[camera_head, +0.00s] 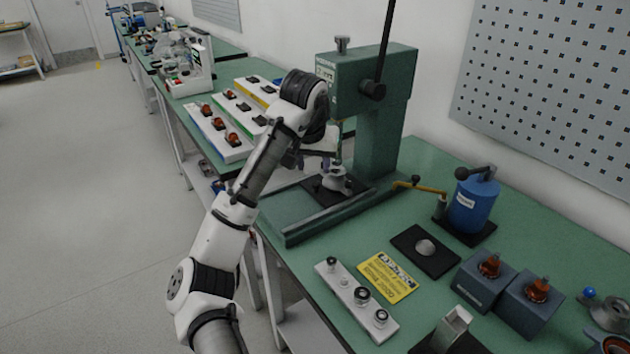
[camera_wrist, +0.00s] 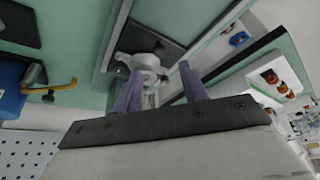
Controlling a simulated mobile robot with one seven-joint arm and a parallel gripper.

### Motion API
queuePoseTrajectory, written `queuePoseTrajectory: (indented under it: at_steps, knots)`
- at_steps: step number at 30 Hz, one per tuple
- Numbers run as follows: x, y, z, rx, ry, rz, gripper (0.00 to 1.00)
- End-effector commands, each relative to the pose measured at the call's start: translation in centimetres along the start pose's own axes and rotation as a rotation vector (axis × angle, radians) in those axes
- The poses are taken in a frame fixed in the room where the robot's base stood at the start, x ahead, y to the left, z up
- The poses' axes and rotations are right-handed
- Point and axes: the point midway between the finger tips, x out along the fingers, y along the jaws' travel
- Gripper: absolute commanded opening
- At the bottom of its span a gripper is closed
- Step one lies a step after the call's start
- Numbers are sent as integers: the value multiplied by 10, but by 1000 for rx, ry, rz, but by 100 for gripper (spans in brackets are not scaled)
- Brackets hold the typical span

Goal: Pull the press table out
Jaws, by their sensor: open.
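The green press (camera_head: 375,120) stands on the bench with its black lever up. Its table, a dark plate (camera_head: 318,187) with a round grey metal piece (camera_head: 337,180) on it, lies at the base between green rails. In the wrist view the dark plate (camera_wrist: 150,40) and the grey metal piece (camera_wrist: 143,62) lie ahead of my gripper. My gripper (camera_wrist: 160,78) is open, its two purple fingers either side of the grey piece's near part in the picture. I cannot tell whether they touch it. My arm partly hides the press front in the head view.
A blue device (camera_head: 472,203) with a yellow-brown handle stands right of the press. A yellow sign (camera_head: 388,277), a light strip with knobs (camera_head: 357,299) and grey boxes (camera_head: 510,290) lie on the near bench. Trays of parts (camera_head: 219,132) lie left of the press. The floor at left is clear.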

Motion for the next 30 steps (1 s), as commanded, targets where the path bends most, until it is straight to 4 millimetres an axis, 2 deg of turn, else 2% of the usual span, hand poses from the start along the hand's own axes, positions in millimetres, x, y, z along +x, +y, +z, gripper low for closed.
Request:
queuePoseTrajectory:
  at_steps: [6, 12, 17, 24, 30]
  knots:
    - [45, 0, 0, -1, -1, 0, 43]
    - [71, 0, -1, -1, 1, -1, 43]
    - [79, 0, -1, 0, 3, 0, 43]
    - [80, 0, -1, 0, 3, 0, 43]
    - [80, 0, -1, 0, 3, 0, 18]
